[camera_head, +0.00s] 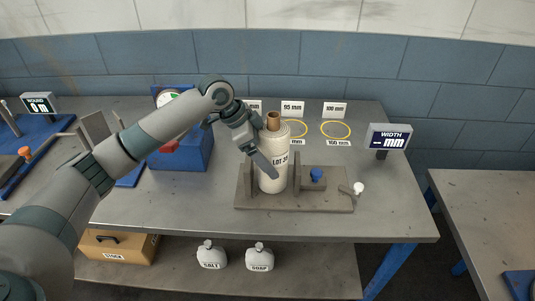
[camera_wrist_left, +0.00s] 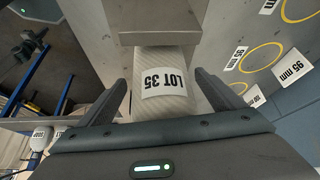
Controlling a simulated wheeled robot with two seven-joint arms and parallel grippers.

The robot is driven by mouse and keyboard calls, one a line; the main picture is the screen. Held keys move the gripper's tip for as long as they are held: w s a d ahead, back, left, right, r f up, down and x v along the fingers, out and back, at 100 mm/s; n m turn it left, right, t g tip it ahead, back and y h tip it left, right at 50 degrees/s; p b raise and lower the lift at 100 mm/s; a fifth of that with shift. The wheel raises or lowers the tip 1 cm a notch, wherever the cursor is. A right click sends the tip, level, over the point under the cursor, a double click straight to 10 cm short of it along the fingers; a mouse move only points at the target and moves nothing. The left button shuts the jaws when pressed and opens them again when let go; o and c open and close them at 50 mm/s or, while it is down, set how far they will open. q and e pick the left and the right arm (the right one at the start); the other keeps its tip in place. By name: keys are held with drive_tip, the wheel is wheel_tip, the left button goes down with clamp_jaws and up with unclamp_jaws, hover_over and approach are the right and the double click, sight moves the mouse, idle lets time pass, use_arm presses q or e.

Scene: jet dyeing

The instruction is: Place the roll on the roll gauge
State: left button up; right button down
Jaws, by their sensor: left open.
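The roll (camera_head: 274,184) is a cream cylinder with a brown core and a LOT label. It stands upright at the roll gauge (camera_head: 325,203), between the gauge's two grey upright plates; I cannot tell whether it touches them. My left gripper (camera_head: 262,150) is at the roll's upper left side, one finger in front of it. In the left wrist view the roll (camera_wrist_left: 165,82), labelled LOT 35, lies between the two spread fingers of the left gripper (camera_wrist_left: 160,92), with gaps visible at both sides. My right gripper is out of view.
The gauge has a blue knob (camera_head: 316,175) and a white-tipped lever (camera_head: 358,188). A WIDTH display (camera_head: 388,138) reads "- mm". Yellow rings (camera_head: 336,130) with size cards lie behind. A blue machine (camera_head: 190,150) stands left. The table's right front is clear.

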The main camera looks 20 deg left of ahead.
use_arm(q)
drive_tip(key=shift+r, duration=0.1)
drive_tip(key=shift+a+r, duration=0.25)
drive_tip(key=shift+r, duration=0.2)
drive_tip(key=b+v, duration=0.3)
drive_tip(key=v, duration=0.8)
